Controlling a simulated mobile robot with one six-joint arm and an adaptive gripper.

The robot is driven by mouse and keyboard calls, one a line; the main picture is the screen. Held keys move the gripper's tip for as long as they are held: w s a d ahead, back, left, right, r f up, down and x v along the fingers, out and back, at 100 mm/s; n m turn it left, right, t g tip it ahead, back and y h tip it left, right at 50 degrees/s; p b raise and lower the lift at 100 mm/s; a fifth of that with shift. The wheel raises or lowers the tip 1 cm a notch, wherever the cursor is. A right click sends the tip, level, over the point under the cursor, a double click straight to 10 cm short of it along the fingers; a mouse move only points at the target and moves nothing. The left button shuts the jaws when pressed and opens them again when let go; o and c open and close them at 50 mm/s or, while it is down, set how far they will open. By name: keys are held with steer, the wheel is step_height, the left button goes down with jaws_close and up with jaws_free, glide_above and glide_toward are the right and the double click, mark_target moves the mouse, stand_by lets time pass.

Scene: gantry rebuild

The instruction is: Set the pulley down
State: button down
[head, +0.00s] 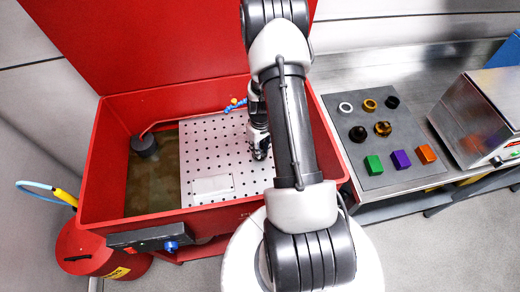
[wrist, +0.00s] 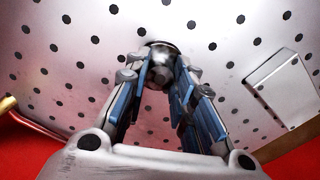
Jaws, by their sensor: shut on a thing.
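The pulley (wrist: 160,51) is a small, dark grey metal round piece, seen in the wrist view between my fingertips. My gripper (wrist: 161,76) is shut on it, with one blue-lined finger on each side. The perforated metal plate (wrist: 90,62) fills the background behind the pulley. In the head view my gripper (head: 260,152) points down over the right part of this plate (head: 210,150), inside the red washing tub (head: 100,165). The pulley is not clearly visible there. I cannot tell whether it touches the plate.
A pale rectangular block (head: 212,186) lies on the plate's near part. A black round fitting (head: 145,145) stands in the murky liquid at left. Right of the tub, a grey mat (head: 352,148) holds rings, dark parts and coloured blocks, beside a metal box (head: 480,115).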

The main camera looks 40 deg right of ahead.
steer(key=shift+f, duration=0.35)
steer(key=shift+f, duration=0.2)
steer(key=c, duration=1.4)
jaws_free()
steer(key=shift+o, duration=0.2)
